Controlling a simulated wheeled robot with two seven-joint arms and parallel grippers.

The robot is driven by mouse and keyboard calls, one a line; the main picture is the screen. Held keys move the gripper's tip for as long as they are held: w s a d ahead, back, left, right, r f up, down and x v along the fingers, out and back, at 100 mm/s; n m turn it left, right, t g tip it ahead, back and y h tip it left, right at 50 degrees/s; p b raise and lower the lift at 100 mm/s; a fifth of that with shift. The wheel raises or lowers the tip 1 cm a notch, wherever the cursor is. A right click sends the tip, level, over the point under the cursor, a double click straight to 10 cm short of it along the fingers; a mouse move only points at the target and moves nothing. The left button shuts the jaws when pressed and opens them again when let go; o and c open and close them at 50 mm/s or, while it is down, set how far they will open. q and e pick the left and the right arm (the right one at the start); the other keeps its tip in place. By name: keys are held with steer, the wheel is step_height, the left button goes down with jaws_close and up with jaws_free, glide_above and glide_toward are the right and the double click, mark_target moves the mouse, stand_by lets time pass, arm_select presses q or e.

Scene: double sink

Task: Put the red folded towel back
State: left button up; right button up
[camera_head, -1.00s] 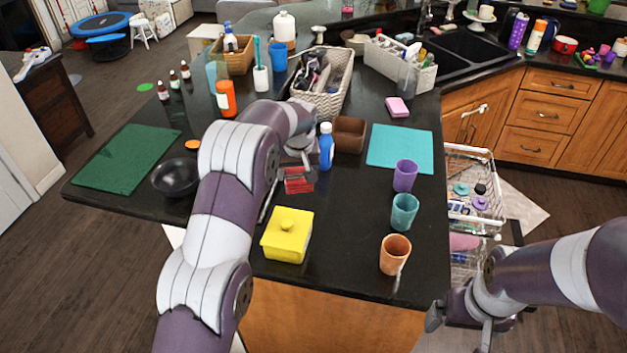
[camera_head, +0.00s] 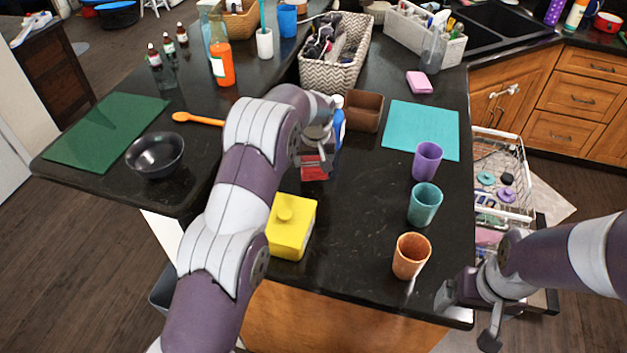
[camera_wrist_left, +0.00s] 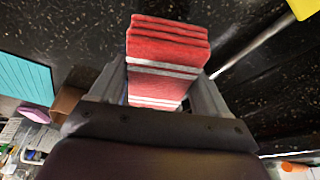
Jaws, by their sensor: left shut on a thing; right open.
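The red folded towel (camera_head: 314,170) with white stripes is held in my left gripper (camera_head: 316,158), over the black counter. In the left wrist view the towel (camera_wrist_left: 168,60) sits between both fingers of the gripper (camera_wrist_left: 160,95), its folded layers pointing away from the palm. Part of the towel is hidden by the gripper in the head view. My right gripper (camera_head: 470,312) is open and empty, low at the right by the counter's front corner.
A yellow lidded box (camera_head: 291,228), a blue bottle (camera_head: 338,128) and a brown box (camera_head: 363,110) stand close to my left gripper. Purple (camera_head: 427,161), teal (camera_head: 424,205) and orange (camera_head: 411,256) cups line the right edge. A pulled-out dishwasher rack (camera_head: 500,165) lies beyond it.

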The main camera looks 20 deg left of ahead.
mark_target(313, 184)
arm_select(q)
steer(key=f, duration=0.1)
steer(key=f+p, duration=0.1)
steer(key=f, duration=0.3)
steer(key=shift+s+f, duration=0.15)
steer(key=shift+s, duration=0.1)
steer(key=shift+f, duration=0.35)
steer(key=shift+w+f, duration=0.15)
steer(key=shift+w, duration=0.05)
steer(key=shift+f, duration=0.1)
steer(key=o, duration=1)
steer(key=shift+s, duration=0.1)
steer(key=shift+r, duration=0.25)
